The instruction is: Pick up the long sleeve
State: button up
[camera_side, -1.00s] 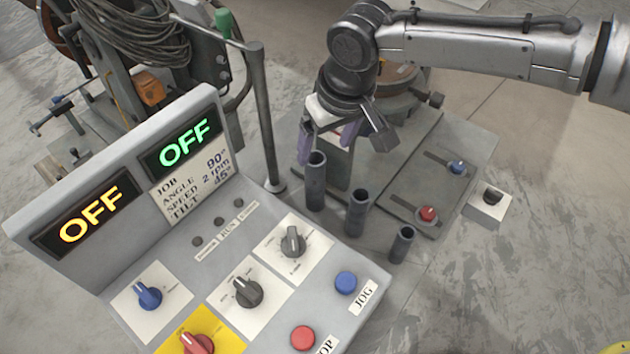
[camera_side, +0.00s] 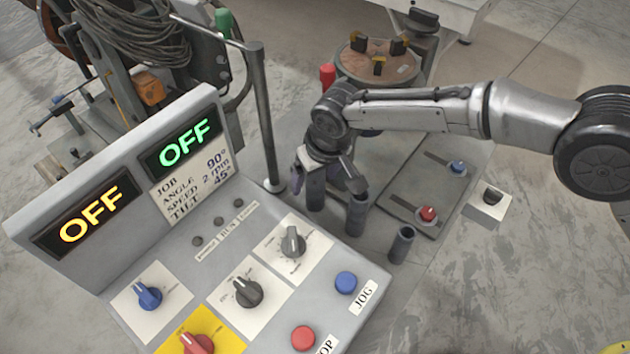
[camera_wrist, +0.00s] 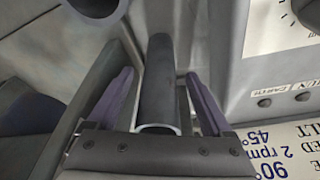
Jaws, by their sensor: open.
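Three dark grey tubes stand upright in a row beside the control panel. The long sleeve (camera_side: 316,195) is the tallest, at the row's left end. My gripper (camera_side: 326,182) is open and lowered over it, hiding its top in the side view. In the wrist view the sleeve (camera_wrist: 158,85) lies between my two purple-grey fingers (camera_wrist: 160,76), with a visible gap on either side.
The middle sleeve (camera_side: 357,213) stands close to the right of my gripper, and the short sleeve (camera_side: 401,244) stands farther right. The control panel (camera_side: 215,240) is near on the left. A grey post (camera_side: 266,120) rises behind. A round table with clamps (camera_side: 378,66) is at the back.

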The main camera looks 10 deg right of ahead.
jog(key=shift+w+f, duration=0.1)
jog(key=shift+f, duration=0.15)
jog(key=c, duration=1.3)
grip_shut()
jog(key=shift+a+r, duration=0.1)
jog(key=shift+r, duration=0.1)
